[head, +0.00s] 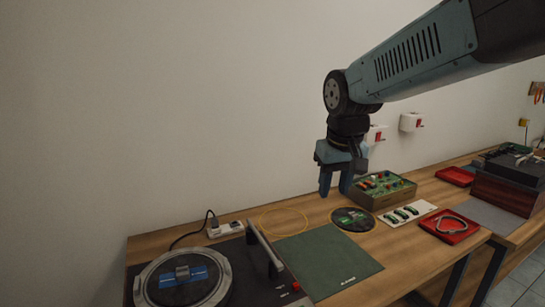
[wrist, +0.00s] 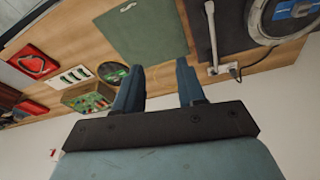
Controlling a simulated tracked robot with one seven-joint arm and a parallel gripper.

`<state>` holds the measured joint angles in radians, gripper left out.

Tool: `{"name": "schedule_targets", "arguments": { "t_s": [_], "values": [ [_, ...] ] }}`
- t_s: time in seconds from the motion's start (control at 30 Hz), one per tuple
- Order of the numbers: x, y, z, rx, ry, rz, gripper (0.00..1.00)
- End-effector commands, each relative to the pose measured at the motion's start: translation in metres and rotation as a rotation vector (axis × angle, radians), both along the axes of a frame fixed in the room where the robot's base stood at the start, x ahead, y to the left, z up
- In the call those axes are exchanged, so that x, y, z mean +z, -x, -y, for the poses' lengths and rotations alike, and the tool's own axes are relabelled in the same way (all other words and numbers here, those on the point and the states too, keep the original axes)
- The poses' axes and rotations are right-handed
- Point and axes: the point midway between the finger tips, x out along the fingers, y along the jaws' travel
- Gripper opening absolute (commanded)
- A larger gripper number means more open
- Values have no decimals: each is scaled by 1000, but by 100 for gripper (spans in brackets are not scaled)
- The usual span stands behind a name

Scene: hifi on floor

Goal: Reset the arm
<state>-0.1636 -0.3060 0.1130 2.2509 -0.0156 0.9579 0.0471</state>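My arm reaches in from the upper right of the head view, with my gripper (head: 336,184) hanging fingers down above the back of the wooden table. In the wrist view my gripper (wrist: 158,85) shows two blue fingers spread apart with nothing between them. It is open and empty, and it looks clear of the tabletop. Behind it in the head view is a wooden box with a green panel (head: 383,188); a round dark disc (head: 353,220) lies below it.
A green mat (head: 327,262) lies centre front. A turntable-like device (head: 182,278) stands at left, beside a power strip (head: 226,229). Red trays (head: 450,236) and a white card with dark-green pieces (head: 407,213) lie right. The wall is close behind.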

Motion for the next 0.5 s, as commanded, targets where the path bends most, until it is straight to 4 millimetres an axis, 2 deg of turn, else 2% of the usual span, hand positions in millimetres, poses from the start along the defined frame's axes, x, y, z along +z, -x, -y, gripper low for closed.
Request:
{"name": "schedule_targets", "arguments": {
  "t_s": [0.03, 0.2, 0.5],
  "values": [
    [5, 10, 12, -22, -5, 22, 39],
    [13, 41, 43, -84, -22, 89, 39],
    [15, 97, 86, -183, -51, 199, 39]
  ]
}}
